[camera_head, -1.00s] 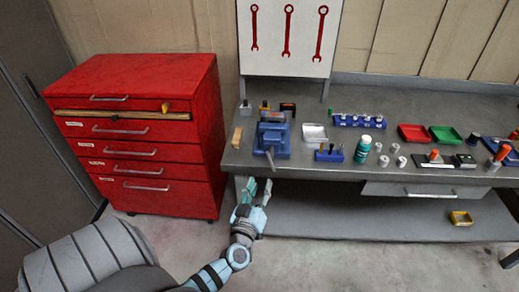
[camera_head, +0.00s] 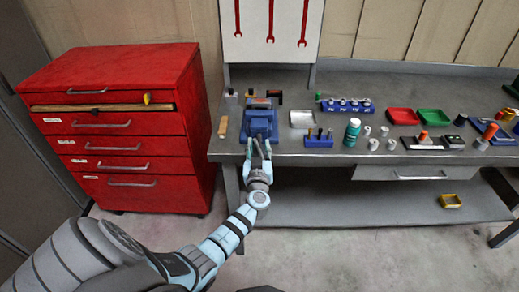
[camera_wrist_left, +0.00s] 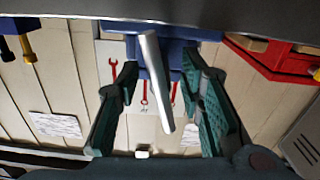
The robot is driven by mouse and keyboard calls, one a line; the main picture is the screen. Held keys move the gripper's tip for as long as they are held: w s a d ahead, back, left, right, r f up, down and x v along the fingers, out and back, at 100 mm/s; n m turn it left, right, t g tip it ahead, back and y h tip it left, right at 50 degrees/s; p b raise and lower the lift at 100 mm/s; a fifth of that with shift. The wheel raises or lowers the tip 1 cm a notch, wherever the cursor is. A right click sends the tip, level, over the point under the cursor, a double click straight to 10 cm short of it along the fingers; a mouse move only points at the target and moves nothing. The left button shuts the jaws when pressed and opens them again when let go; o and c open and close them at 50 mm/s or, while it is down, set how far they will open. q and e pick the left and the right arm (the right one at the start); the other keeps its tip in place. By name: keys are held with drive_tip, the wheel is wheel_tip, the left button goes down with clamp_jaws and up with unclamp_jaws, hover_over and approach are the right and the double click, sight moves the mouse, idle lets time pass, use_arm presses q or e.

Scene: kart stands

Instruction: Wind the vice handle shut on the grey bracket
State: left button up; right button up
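The blue vice (camera_head: 259,121) stands near the front edge of the bench in the head view; its blue body also shows at the top of the left wrist view (camera_wrist_left: 182,50). Its silver handle (camera_wrist_left: 157,85) is a bar between my left fingers in the wrist view, with gaps visible on both sides. My left gripper (camera_head: 258,148) is open at the front of the vice, at the bench edge; its two teal-padded fingers also show in the wrist view (camera_wrist_left: 157,66). I cannot make out the grey bracket. My right gripper is not in view.
A red drawer cabinet (camera_head: 115,140) stands to the left. A lower shelf (camera_head: 370,207) runs under the bench.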

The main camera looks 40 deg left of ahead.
use_arm(q)
drive_tip(key=shift+w+a, duration=0.4)
drive_tip(key=shift+w, duration=0.15)
drive_tip(key=shift+c, duration=0.5)
clamp_jaws()
drive_tip(key=shift+r+n+p, duration=0.15)
drive_tip(key=shift+n+p, duration=0.2)
drive_tip(key=shift+n, duration=0.05)
